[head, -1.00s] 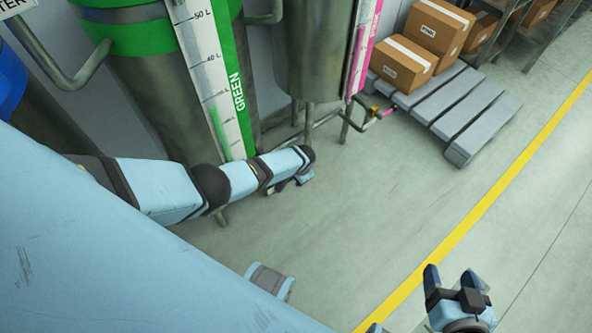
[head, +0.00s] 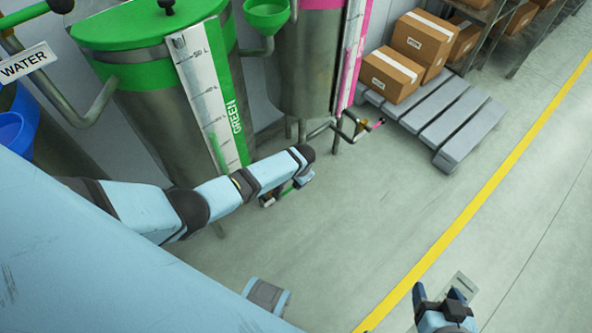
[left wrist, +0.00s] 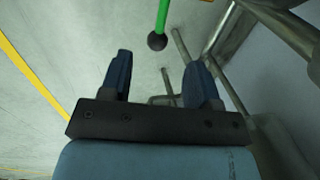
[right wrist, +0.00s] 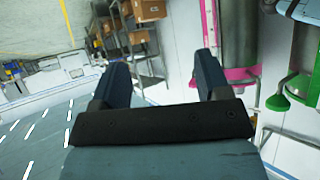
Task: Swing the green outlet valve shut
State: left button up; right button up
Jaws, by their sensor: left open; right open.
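The green drum (head: 160,95) stands at the left in the head view, with a white level scale on its front. The green outlet valve handle (head: 287,191) shows as a small green bar low beside the drum, partly hidden by my left arm. In the left wrist view the green lever (left wrist: 162,14) with its black ball knob comes down from the top edge, just beyond the fingertips and above the gap between them. My right gripper (head: 440,294) is open and empty, over the floor at the lower right.
The pink-marked drum (head: 300,75) stands right of the green one, with its own pink-handled valve (head: 374,125) low in front. A grey pallet (head: 455,130) carries cardboard boxes (head: 415,45). Metal pipes and legs (left wrist: 212,45) are close to the left gripper's right finger.

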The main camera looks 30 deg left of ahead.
pick_arm(q)
jog(key=shift+d+r, duration=0.2)
jog(key=shift+r, duration=0.9)
